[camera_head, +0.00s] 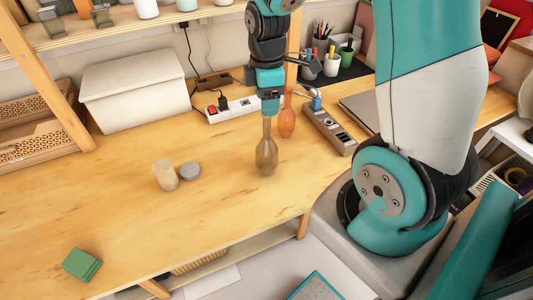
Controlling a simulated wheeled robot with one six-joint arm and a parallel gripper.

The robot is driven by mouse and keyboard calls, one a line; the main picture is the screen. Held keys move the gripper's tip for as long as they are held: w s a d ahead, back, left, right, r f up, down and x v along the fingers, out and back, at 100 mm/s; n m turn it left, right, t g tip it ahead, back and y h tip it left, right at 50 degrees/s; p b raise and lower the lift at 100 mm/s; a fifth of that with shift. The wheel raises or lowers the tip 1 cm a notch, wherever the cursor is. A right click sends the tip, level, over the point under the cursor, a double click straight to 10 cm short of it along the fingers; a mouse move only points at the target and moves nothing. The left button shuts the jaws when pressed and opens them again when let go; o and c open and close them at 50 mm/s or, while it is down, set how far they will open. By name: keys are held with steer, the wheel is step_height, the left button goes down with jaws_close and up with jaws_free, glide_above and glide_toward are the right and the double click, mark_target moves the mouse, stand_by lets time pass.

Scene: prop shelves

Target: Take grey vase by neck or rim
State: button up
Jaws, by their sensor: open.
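A brownish, translucent-looking vase (266,158) with a round body and a long thin neck stands upright on the wooden table. No plainly grey vase shows; this one is the closest match. My gripper (269,112) points down right over its neck and hides the rim. The jaws are open, but I cannot tell whether the rim is between them. An orange vase (287,122) stands just behind and to the right, its upper part close to my gripper.
A power strip (324,130) lies right of the vases, and a white one (233,109) lies behind left. A beige block (165,175) and grey round piece (190,171) stand left. A green block (82,264) lies near the front edge. The table's front middle is clear.

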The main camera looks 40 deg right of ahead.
mark_target(266, 125)
steer(key=shift+f+p, duration=0.7)
steer(key=shift+f, duration=3.3)
steer(key=shift+w, duration=0.1)
jaws_close()
